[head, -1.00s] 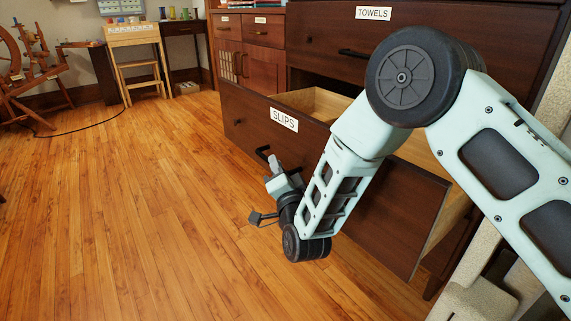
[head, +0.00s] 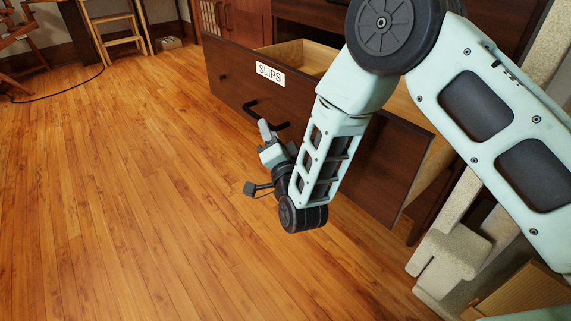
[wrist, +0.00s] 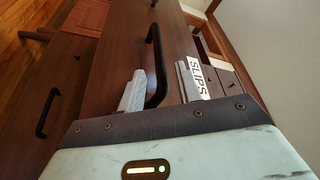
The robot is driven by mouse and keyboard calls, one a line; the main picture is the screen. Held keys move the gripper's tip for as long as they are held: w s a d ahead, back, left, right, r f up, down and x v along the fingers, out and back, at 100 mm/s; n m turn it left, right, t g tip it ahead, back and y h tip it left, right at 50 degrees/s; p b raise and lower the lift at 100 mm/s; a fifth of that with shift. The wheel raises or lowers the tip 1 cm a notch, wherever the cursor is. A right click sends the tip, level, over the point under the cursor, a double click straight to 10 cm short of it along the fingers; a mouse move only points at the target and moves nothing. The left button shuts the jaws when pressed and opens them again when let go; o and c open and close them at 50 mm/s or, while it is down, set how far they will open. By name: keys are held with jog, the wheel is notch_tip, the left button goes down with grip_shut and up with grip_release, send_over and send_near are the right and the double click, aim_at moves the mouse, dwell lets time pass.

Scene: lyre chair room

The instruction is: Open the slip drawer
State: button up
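The slip drawer (head: 235,85) has a dark wood front with a white "SLIPS" label (head: 270,74). It stands well out from the cabinet, and its pale inside shows behind the front. Its black bar handle (wrist: 154,62) is in the middle of the wrist view, and part of it shows in the head view (head: 253,107). My gripper (head: 268,133) is at the handle, in front of the drawer. In the wrist view my gripper (wrist: 160,88) has its two grey fingers apart, one on each side of the handle. A gap shows between the handle and the right finger.
Wood floor (head: 130,200) lies clear to the left and in front of the drawer. A beige carpeted post stand (head: 450,250) is close at the right.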

jog(key=b+v, duration=0.1)
jog(key=v, duration=1.2)
jog(key=shift+s, duration=0.25)
jog(key=shift+d, duration=0.1)
jog(key=s+a+r+n+g+p, duration=0.2)
jog(key=s+r+n+g+p, duration=0.2)
jog(key=r+n+g+p, duration=0.55)
jog(key=s+d+r+n+g+h, duration=0.3)
jog(key=s+d+r+g, duration=0.25)
jog(key=s, duration=0.25)
jog(key=s+d+r+n+g+h, duration=0.2)
jog(key=s+d+r+n+g, duration=0.15)
jog(key=s+d, duration=0.45)
notch_tip(320, 180, up, 38)
jog(key=s+g+p, duration=0.1)
jog(key=p, duration=3.7)
jog(key=shift+a+p, duration=0.25)
jog(key=shift+p, duration=0.15)
